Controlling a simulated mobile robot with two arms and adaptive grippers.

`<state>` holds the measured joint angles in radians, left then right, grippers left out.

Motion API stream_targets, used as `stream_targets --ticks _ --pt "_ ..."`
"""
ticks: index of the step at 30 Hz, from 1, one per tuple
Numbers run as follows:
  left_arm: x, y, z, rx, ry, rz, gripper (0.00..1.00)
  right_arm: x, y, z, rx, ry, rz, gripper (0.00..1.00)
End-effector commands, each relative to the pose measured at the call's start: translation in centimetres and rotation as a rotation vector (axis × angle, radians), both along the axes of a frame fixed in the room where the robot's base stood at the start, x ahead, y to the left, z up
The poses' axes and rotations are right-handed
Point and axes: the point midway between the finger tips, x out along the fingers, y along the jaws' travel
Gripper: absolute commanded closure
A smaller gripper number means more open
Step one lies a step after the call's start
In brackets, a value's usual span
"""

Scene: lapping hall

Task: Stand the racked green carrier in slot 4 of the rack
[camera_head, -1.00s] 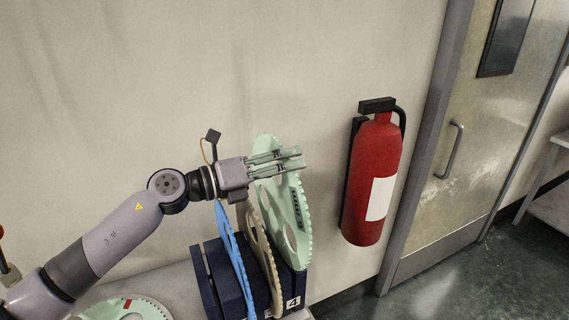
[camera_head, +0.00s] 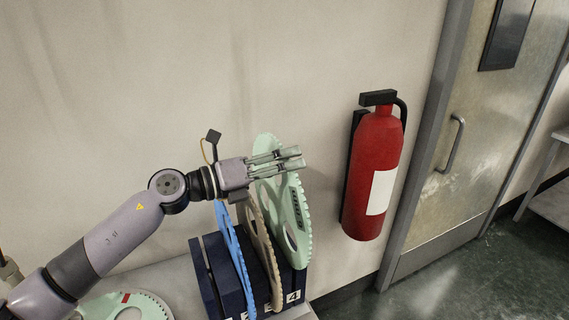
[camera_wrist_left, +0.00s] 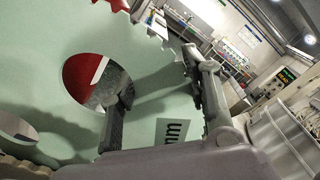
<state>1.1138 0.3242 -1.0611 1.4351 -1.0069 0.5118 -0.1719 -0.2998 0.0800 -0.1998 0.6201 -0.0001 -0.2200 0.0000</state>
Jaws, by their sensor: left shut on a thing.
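The green carrier (camera_head: 284,205), a toothed disc with holes, stands upright at the right end of the dark blue rack (camera_head: 205,274), by the label 4. My left gripper (camera_head: 290,158) is shut on the upper part of the green carrier. In the left wrist view the green carrier (camera_wrist_left: 150,75) fills much of the picture, with a finger on its face. Its lower edge in the slot is partly hidden by a tan carrier (camera_head: 262,240), so I cannot tell how deep it sits. My right gripper is not in view.
A blue carrier (camera_head: 236,262) stands in the rack left of the tan one. Another green carrier (camera_head: 125,306) with a red mark lies flat on the table at bottom left. A red fire extinguisher (camera_head: 372,175) hangs on the wall to the right, near a door (camera_head: 470,150).

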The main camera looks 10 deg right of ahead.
Motion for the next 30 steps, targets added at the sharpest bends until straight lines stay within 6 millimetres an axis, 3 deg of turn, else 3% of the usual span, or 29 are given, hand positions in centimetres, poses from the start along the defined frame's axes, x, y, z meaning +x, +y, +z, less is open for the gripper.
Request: stream_targets --ticks 30 --pt "0.0 0.0 -2.1 -0.004 -0.004 0.001 1.00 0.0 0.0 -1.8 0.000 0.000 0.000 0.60"
